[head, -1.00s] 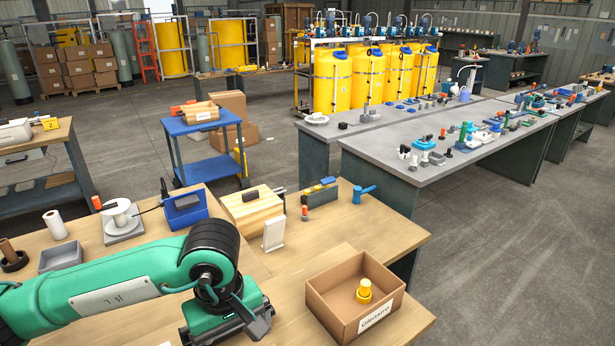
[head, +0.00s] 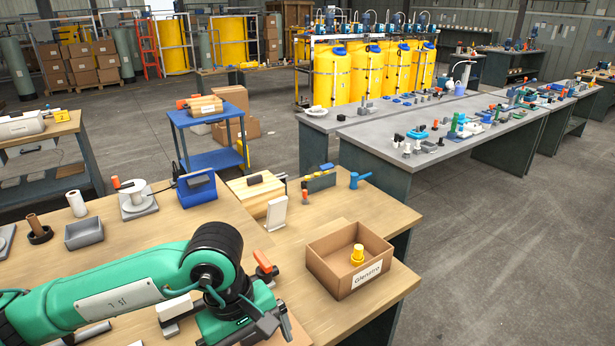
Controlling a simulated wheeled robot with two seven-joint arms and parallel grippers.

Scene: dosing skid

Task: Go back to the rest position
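My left arm, green with a dark wrist, reaches in from the left over the wooden table. My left gripper (head: 268,328) points down near the bottom edge of the head view. Its fingers are partly cut off and dark, so I cannot tell whether it is open or shut, and I see nothing clearly held. My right gripper is not in view. A yellow stepped fitting (head: 357,255) sits inside the box.
An orange-handled part (head: 264,264) and a white block (head: 175,310) lie close to my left arm. Bare tabletop lies between.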

